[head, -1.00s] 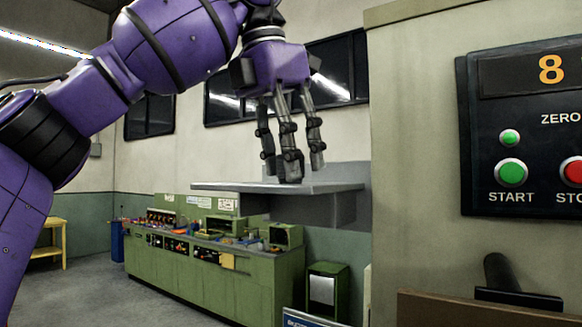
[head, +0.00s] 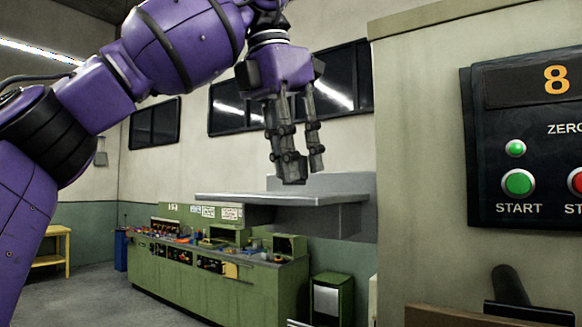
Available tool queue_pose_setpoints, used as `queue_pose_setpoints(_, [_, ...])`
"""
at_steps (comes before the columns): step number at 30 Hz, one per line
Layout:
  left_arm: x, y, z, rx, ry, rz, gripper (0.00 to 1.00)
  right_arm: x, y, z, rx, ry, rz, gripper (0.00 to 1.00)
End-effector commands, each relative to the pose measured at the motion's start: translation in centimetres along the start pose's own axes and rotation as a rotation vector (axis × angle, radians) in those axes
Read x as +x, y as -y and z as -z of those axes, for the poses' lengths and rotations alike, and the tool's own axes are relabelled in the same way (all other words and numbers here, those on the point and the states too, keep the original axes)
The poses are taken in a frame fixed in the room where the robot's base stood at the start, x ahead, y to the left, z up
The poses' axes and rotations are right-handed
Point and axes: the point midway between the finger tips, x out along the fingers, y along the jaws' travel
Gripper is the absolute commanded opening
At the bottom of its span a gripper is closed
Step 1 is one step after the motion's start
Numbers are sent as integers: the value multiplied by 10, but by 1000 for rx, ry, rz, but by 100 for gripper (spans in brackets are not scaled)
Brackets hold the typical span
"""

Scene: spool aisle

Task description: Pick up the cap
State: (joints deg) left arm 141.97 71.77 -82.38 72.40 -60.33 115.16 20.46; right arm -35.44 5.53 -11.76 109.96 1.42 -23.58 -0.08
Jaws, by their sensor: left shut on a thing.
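My left gripper (head: 292,168) hangs fingers-down from the purple arm, over the grey shelf (head: 345,187). Its dark fingers are closed together on the cap. The cap itself is hidden by the fingers, so I cannot make out its shape or colour. The fingertips show a little above the shelf's front edge, with a small gap between them in the picture. My right gripper is not in view.
A control panel (head: 530,150) with green START and red buttons is on the wall at right, above a dark handle (head: 510,287). A green workbench (head: 215,280) with several items stands below and beyond the shelf. A yellow table (head: 52,245) is far left.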

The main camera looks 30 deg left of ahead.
Motion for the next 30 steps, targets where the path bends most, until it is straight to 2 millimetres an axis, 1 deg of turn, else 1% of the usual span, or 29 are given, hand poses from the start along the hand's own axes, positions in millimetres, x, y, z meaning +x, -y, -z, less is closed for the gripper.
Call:
queue_pose_setpoints(1, [-9, 2, -2, -1, 6, -2, 0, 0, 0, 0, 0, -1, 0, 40])
queue_pose_setpoints(5, [-30, 2, -8, -2, 7, -4, 0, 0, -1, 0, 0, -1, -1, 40])
queue_pose_setpoints(6, [-39, 2, -9, -3, 10, -4, 0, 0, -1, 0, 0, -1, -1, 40])
queue_pose_setpoints(12, [-64, 1, -16, -4, 7, -5, 0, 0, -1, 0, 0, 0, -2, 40])
queue_pose_setpoints(22, [-80, 0, -21, -1, 1, -1, 0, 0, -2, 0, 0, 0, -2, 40])
queue_pose_setpoints(30, [-83, 0, -22, 0, 5, -1, 0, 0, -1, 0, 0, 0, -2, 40])
